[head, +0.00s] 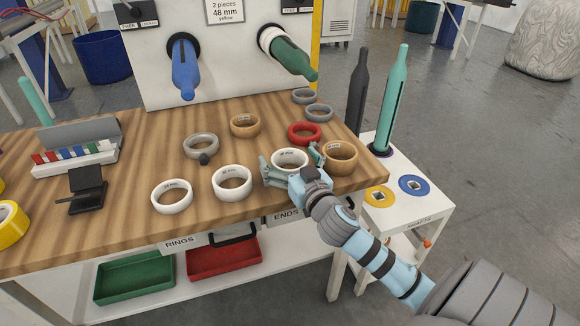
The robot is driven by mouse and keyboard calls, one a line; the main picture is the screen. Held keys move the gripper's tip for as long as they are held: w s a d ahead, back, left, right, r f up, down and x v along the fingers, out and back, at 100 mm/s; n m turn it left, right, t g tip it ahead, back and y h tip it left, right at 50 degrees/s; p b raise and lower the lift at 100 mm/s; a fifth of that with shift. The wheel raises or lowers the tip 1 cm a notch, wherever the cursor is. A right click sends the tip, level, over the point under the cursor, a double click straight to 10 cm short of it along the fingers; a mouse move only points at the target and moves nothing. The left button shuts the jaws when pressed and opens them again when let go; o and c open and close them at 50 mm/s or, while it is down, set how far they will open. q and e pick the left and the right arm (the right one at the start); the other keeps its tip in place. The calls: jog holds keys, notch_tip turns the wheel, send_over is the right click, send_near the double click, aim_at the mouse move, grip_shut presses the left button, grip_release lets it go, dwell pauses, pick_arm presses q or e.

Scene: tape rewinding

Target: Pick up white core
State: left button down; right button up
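Three white cores stand along the front of the wooden table: one at the left (172,207), one in the middle (232,193) and one at the right (290,153). My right gripper (291,158) reaches in from the lower right. Its fingers are spread, one on each side of the right white core. I cannot tell whether either finger touches it. The gripper body hides the core's lower front edge. My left gripper is not in view.
A tan ring (340,164) sits close to the gripper's right finger. A red ring (304,139), another tan ring (244,129) and grey rings (201,152) lie behind. A white side stand (415,205) with bottle-shaped posts is at the right.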

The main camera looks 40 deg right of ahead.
jog(key=c, duration=1.2)
